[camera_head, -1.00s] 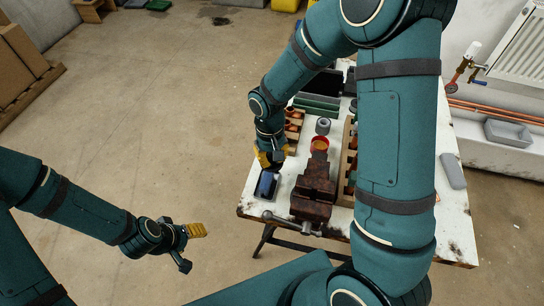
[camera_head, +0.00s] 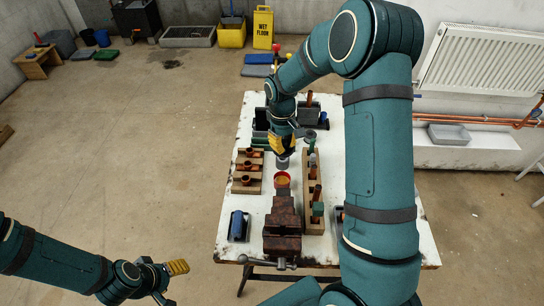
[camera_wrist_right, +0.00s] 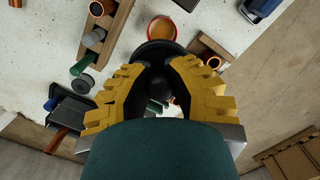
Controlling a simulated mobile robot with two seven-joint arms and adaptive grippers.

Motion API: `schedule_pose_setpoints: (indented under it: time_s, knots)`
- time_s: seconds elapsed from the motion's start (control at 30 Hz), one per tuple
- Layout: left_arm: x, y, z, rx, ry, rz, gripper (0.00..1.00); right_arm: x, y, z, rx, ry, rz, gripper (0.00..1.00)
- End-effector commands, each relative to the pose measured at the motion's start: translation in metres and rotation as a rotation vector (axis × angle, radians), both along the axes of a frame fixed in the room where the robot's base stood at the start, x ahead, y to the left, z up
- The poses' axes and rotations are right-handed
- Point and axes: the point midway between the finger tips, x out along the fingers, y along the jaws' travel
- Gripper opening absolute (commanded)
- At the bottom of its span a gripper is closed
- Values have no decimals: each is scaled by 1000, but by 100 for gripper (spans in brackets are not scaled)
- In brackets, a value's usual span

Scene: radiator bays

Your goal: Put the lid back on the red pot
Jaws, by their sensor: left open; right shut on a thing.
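The red pot (camera_head: 282,180) stands open on the white worktable (camera_head: 232,252), behind the vise. Its orange inside shows in the right wrist view (camera_wrist_right: 162,29). My right gripper (camera_head: 283,150) is above the table just behind the pot. In the right wrist view its yellow fingers (camera_wrist_right: 158,88) are shut on a dark round lid (camera_wrist_right: 158,48), with the lid's edge in front of the pot's near rim. The gap between lid and pot is hard to judge. My left gripper (camera_head: 171,282) is open and empty, off the table at lower left.
A dark red vise (camera_head: 282,228) stands in front of the pot. A wooden rack (camera_head: 248,188) is to its left and a long block rack (camera_head: 312,208) to its right. A blue object (camera_head: 237,224) lies in a tray at front left.

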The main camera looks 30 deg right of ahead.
Motion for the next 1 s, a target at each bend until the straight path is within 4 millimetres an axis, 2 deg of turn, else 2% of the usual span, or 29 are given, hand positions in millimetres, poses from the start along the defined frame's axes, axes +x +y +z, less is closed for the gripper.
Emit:
schedule_pose_setpoints:
  time_s: [0.03,0.1,0.33,0.67,1.0]
  knots:
    - [0,0,-7,0,-1,-1,61,-1,1,-14,1,4,0,0]
    - [0,-1,-15,2,1,0,61,-1,1,-27,0,4,-1,0]
    - [0,-1,-32,6,1,2,61,-1,1,-64,0,3,-2,0]
    - [1,-2,-39,7,1,1,61,-1,1,-78,0,0,-2,0]
    - [-1,-3,-59,8,7,-3,61,-1,2,-105,-1,2,-2,0]
